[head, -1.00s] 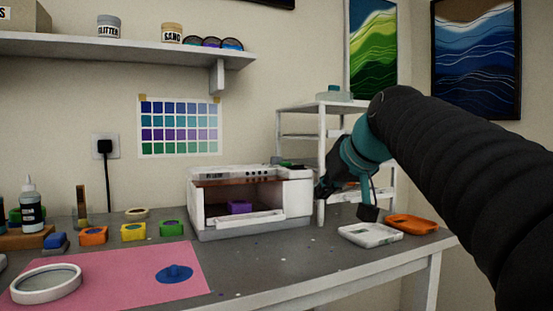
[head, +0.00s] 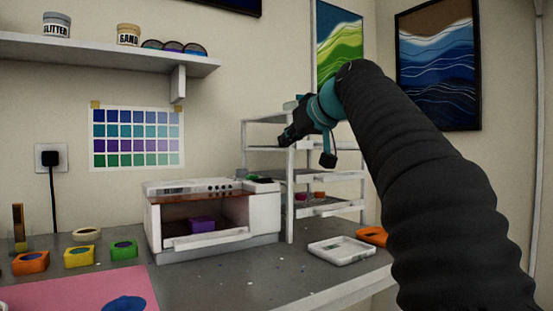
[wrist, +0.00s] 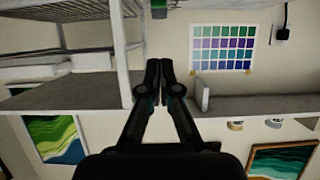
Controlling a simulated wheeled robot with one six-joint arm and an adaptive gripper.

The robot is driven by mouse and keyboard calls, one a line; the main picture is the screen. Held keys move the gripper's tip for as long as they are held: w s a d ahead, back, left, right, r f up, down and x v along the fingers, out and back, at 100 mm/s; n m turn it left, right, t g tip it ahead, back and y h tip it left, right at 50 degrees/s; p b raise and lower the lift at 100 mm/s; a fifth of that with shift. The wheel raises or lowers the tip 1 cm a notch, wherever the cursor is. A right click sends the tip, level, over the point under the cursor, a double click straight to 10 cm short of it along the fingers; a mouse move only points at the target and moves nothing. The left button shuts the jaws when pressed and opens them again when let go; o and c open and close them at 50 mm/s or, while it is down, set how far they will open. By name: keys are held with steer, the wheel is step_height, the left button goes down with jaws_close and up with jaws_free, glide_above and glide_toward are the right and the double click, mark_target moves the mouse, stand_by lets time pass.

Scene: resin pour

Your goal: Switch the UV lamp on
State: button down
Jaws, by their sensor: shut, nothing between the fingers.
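The UV lamp (head: 262,213) is a white box with an open front, standing on the grey worktop. A row of small dark controls (head: 222,187) runs along its upper front edge; I cannot tell their setting. A purple mould (head: 201,224) sits inside the lamp, and no glow shows there. My gripper (head: 284,141) is above and behind the lamp's right end in the picture, in front of the white rack, touching nothing that I can see. In the wrist view my gripper (wrist: 163,64) is shut and empty. The lamp is not clearly seen there.
The white rack (head: 290,190) stands right of the lamp. A white tray (head: 341,251) and an orange tray (head: 372,236) lie on the right. Small coloured moulds (head: 79,257) and a pink mat (head: 60,295) lie on the left. A shelf (head: 110,63) hangs above. Worktop before the lamp is mostly clear.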

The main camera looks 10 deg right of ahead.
steer(key=w+a+f, duration=0.2)
steer(key=w+f, duration=0.5)
steer(key=shift+w+a+f+b, duration=0.25)
steer(key=shift+w+f+b, duration=0.05)
steer(key=shift+w+b, duration=0.15)
